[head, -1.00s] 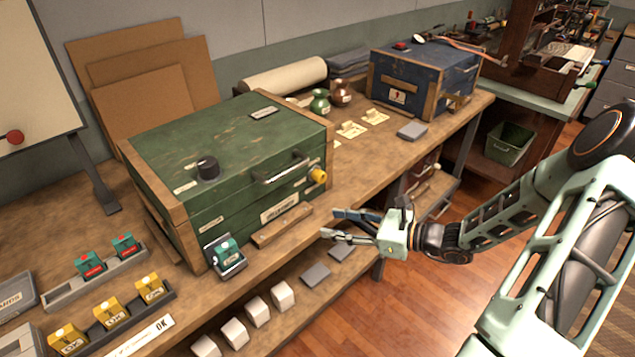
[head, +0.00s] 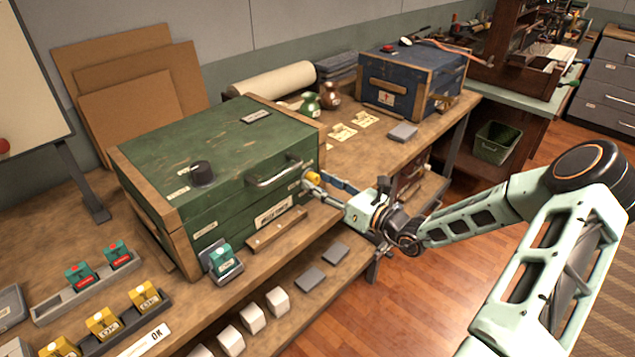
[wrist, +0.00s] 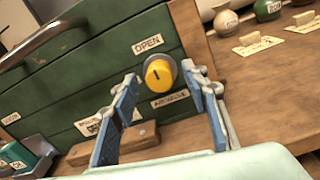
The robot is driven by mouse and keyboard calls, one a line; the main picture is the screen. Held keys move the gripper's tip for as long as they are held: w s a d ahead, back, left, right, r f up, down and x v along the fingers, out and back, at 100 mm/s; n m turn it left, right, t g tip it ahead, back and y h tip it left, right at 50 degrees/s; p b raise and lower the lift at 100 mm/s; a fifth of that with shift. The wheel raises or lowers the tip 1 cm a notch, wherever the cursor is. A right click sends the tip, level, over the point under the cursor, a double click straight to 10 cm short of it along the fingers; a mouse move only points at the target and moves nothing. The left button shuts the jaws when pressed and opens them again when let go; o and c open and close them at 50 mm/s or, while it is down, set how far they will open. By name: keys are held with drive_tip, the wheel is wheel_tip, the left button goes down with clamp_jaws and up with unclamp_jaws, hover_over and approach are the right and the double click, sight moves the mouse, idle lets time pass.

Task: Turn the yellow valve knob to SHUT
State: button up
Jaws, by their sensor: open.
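The yellow valve knob (head: 311,177) sticks out of the front of the green chest (head: 215,222), near its right end. In the wrist view the yellow valve knob (wrist: 160,75) shows a short dark mark, roughly upright. An OPEN label (wrist: 147,44) is above it and an AIR VALVE label (wrist: 170,99) below it. I cannot make out a SHUT label. My gripper (head: 322,184) is open and faces the knob. In the wrist view the blue-padded fingers of my gripper (wrist: 160,76) stand left and right of the knob, with gaps; I cannot tell how deep the knob sits between them.
A chest handle (wrist: 45,38) is up and left of the knob. A wooden block (head: 277,232) lies below the chest front. The bench (head: 365,160) right of the chest is mostly clear.

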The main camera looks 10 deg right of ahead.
drive_tip(key=shift+w+a, duration=0.35)
drive_tip(key=shift+w, duration=0.05)
clamp_jaws()
